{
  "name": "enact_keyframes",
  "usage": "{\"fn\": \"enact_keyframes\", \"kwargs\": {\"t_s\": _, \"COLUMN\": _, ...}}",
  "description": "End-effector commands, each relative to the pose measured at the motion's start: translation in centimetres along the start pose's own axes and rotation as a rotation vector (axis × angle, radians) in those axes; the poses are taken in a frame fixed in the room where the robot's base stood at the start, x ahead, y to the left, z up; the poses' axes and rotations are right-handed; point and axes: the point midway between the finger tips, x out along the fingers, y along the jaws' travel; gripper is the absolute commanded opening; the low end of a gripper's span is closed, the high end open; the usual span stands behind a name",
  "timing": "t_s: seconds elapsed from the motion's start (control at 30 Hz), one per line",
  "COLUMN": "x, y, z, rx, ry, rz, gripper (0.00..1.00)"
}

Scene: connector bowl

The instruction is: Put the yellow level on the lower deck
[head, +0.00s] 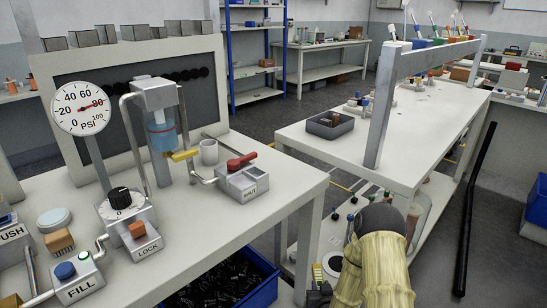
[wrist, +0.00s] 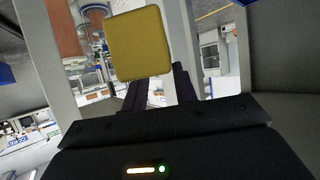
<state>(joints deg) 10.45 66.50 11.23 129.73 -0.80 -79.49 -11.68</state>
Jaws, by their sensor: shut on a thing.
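The yellow level (wrist: 140,43) is seen as a yellow block face at the top middle of the wrist view. My gripper (wrist: 160,85) is shut on it, with dark fingers behind and below the block. In the head view a yellow piece (head: 317,273) shows at the bottom, beside my dark gripper (head: 320,293), largely hidden by my arm. The lower deck (head: 437,203) is the pale shelf under the right bench. My gripper is in front of this bench; its exact height relative to the deck I cannot tell.
The deck holds several small knobbed parts (head: 352,215) and a clear container (head: 414,215). The right bench top (head: 400,150) and its grey leg (head: 377,125) stand above. A left bench (head: 290,178) carries gauges, with a blue bin (head: 262,292) below. A black pole (head: 474,210) leans at right.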

Motion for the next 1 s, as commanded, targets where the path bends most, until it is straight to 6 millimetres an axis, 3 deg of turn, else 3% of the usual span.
{"fn": "enact_keyframes", "kwargs": {"t_s": 0.03, "x": -0.9, "y": 0.0, "z": -1.8, "rx": 0.0, "ry": 0.001, "rz": 0.0, "gripper": 0.0}}
{"fn": "enact_keyframes", "kwargs": {"t_s": 1.0, "x": -10.6, "y": 0.0, "z": -17.2, "rx": 0.0, "ry": 0.0, "rz": 0.0, "gripper": 0.0}}
